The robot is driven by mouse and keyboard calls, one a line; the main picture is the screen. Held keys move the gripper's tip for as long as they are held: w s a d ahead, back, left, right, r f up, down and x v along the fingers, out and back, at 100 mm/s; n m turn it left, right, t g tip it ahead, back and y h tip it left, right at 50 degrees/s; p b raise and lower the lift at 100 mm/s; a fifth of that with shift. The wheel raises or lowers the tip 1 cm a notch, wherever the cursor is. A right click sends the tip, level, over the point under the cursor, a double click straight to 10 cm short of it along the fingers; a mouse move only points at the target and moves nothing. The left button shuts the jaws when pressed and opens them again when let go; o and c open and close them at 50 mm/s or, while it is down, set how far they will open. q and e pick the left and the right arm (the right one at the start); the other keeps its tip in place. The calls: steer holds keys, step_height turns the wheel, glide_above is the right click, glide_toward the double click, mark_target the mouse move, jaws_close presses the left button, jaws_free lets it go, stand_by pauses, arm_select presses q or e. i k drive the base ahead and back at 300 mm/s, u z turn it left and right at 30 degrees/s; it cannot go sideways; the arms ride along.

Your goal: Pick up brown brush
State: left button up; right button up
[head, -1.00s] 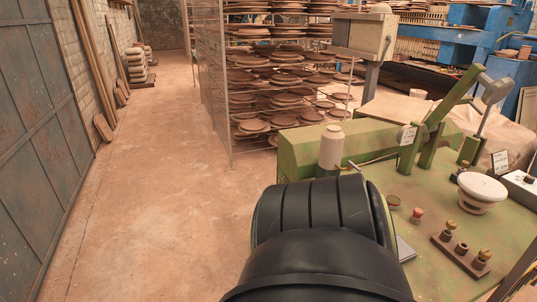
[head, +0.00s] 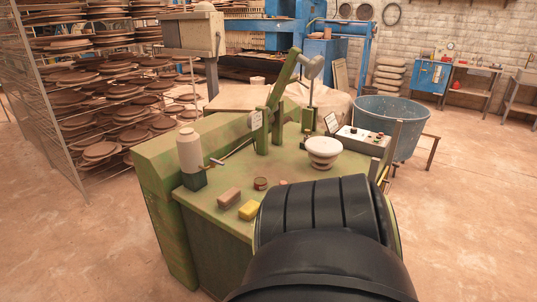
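A brown block (head: 229,196) lies on the left part of the green machine table (head: 213,206). It may be the brown brush, but I cannot make out bristles. A yellow sponge-like block (head: 249,210) lies just to its right and nearer to me. Neither of my grippers shows. A large black link of my own arm fills the lower middle and hides the front right part of the table.
A pale bottle-shaped piece (head: 190,150) stands at the table's left end. A small round tin (head: 260,184), a white bowl (head: 323,150) and a control box (head: 359,140) are also on it. A blue tub (head: 392,121) stands behind right. Floor is free at right.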

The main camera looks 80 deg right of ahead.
mark_target(230, 197)
steer(key=z, duration=0.45)
steer(key=i, duration=2.85)
steer(key=z, duration=3.3)
